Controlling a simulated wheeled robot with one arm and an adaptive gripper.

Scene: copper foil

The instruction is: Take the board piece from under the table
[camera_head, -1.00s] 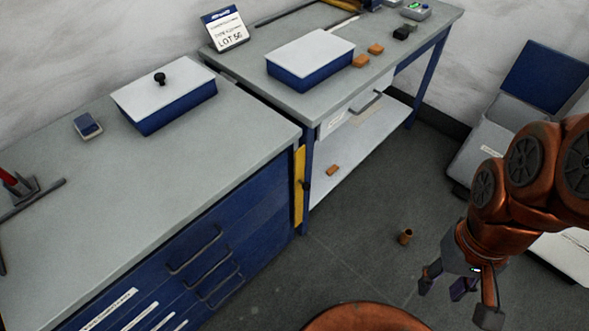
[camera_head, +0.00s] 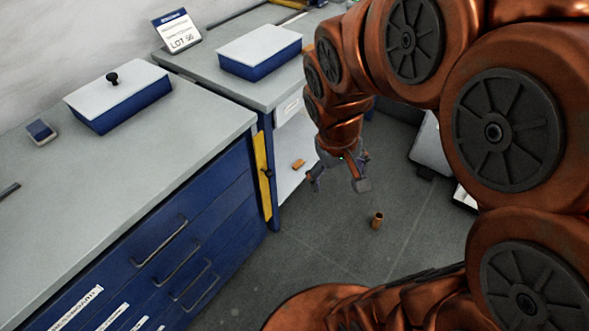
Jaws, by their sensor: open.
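A small orange-brown piece (camera_head: 299,164) lies on the pale lower shelf (camera_head: 289,182) under the far table (camera_head: 255,93), near the shelf's left end. It looks like the board piece. My gripper (camera_head: 338,184) is open and empty, with its fingers pointing down. In the picture it is just right of and slightly below the piece, apart from it. How far it is from the shelf in depth I cannot tell. My arm hides the right part of the table and shelf.
A small copper-coloured cylinder (camera_head: 377,220) stands on the grey floor below my gripper. A blue drawer cabinet (camera_head: 190,245) fills the left, with a yellow strip (camera_head: 261,168) at its end by the table leg. A white case (camera_head: 429,147) stands at the right.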

